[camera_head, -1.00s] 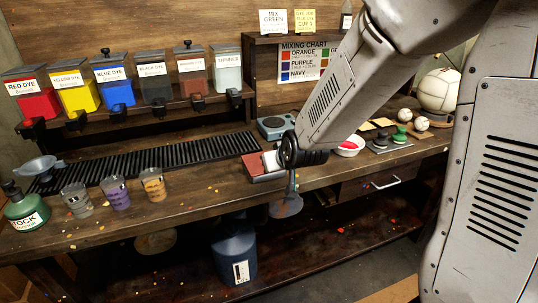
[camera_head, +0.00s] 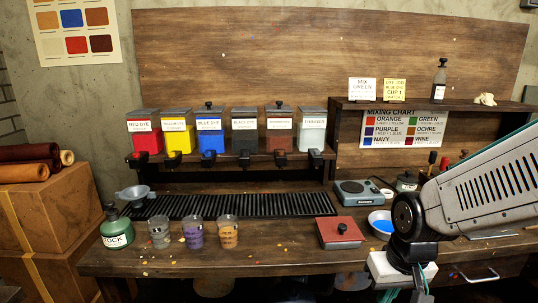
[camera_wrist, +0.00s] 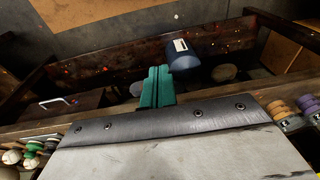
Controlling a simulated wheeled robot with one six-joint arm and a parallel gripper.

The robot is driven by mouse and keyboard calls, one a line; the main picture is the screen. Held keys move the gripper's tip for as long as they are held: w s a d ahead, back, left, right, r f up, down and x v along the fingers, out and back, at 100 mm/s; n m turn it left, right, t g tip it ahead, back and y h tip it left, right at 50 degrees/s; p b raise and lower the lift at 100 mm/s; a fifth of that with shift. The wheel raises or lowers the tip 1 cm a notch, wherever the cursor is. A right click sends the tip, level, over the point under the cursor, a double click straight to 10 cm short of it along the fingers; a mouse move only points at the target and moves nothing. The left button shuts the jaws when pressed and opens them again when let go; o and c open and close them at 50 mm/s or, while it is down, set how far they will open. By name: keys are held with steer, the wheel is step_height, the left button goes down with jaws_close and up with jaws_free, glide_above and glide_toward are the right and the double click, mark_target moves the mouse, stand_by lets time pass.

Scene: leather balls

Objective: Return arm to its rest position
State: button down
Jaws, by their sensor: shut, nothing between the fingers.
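My arm is folded at the right of the head view, in front of the workbench (camera_head: 270,262). My gripper (camera_wrist: 156,72) shows in the wrist view as two green fingers pressed together, with nothing between them. In the head view its green fingers are partly cut off by the bottom edge, below the white wrist part. My gripper appears in front of the bench's front edge, apart from the cups and bowl.
Three cups (camera_head: 194,236) and a green stock bottle (camera_head: 116,232) stand on the left of the bench. A red-lidded box (camera_head: 341,232), a bowl with blue contents (camera_head: 381,222) and a scale (camera_head: 357,192) are nearer my arm. A blue container (camera_wrist: 183,58) stands below the bench.

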steer(key=s+d+r, duration=0.3)
steer(key=s+r, duration=0.9)
steer(key=s, duration=0.1)
steer(key=shift+s+r+m, duration=0.15)
steer(key=shift+r+m, duration=0.15)
steer(key=shift+r, duration=0.1)
steer(key=shift+d, duration=0.1)
